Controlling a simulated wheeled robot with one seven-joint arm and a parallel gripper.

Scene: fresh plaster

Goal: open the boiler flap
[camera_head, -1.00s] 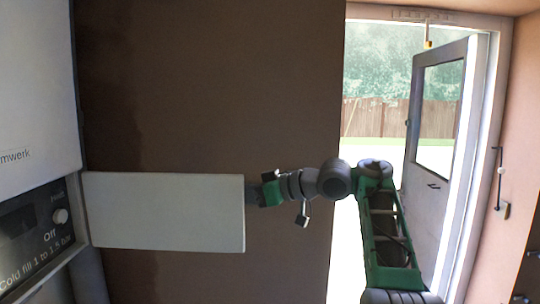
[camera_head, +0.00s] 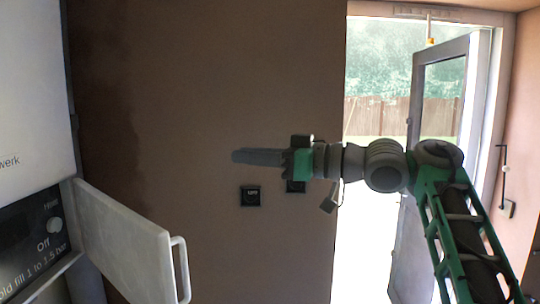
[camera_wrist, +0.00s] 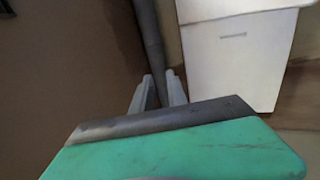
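The boiler flap (camera_head: 122,248) is a white panel at the lower left of the head view. It stands swung out from the boiler front, its free end towards the camera. Its pale bar handle (camera_head: 182,268) is on the far side of the free end. The black control panel (camera_head: 30,240), with a knob and "Off" lettering, is uncovered. My gripper (camera_head: 236,156) is above and right of the flap, apart from it, pointing left. In the wrist view its two fingers (camera_wrist: 160,88) stand apart with nothing held between them; a grey pipe shows behind.
The white boiler body (camera_head: 30,90) fills the left edge. Black wall switches (camera_head: 251,196) sit below my gripper on the brown wall. A glazed door (camera_head: 437,130) stands open at right. The wrist view shows a white cabinet (camera_wrist: 235,60).

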